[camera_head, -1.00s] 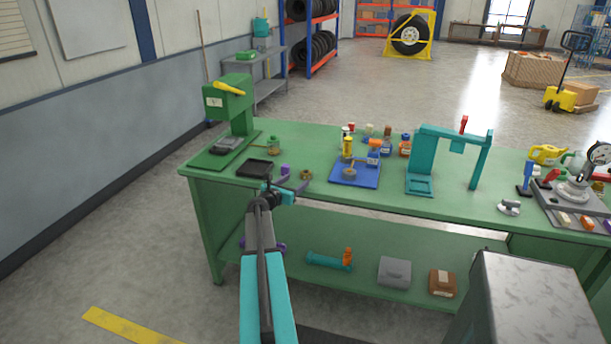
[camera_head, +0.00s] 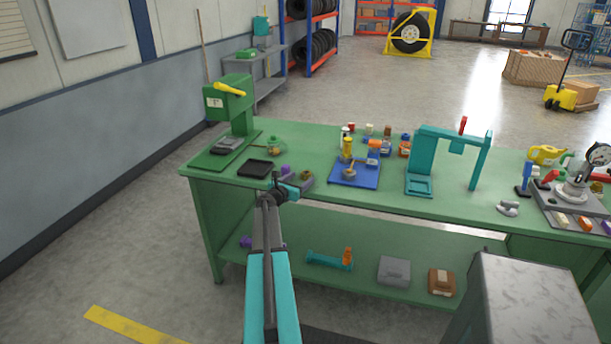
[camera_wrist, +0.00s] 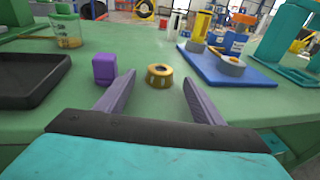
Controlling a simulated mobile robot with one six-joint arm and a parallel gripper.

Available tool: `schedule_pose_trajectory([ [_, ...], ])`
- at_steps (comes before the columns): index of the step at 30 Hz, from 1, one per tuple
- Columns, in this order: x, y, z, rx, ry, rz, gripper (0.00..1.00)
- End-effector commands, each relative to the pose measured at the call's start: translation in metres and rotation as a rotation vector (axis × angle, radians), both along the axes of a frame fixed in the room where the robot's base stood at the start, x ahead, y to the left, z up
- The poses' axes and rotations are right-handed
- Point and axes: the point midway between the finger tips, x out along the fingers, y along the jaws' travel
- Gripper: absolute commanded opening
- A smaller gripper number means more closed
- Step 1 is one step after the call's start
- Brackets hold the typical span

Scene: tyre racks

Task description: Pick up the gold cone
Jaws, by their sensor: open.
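The gold cone (camera_wrist: 159,76) is a short ring-like cone with a hole on top, standing on the green bench. In the wrist view it sits just beyond and between the two purple fingers of my gripper (camera_wrist: 156,92), which is open and empty. In the head view the gold cone (camera_head: 307,175) shows right beside my gripper (camera_head: 303,184), near the bench's front edge and partly covered by it.
A purple block (camera_wrist: 105,68) stands close to the left finger. A black tray (camera_wrist: 30,78) lies further left, with a glass jar (camera_wrist: 66,30) behind it.

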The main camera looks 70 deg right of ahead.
Motion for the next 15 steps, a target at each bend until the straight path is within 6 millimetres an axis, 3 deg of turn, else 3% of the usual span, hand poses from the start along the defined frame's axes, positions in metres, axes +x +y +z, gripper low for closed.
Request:
schedule_pose_trajectory([
  [6,-0.002,-0.020,-0.003,0.000,0.001,0.000,0.62],
  [15,-0.004,-0.026,-0.005,0.000,0.000,0.000,0.62],
])
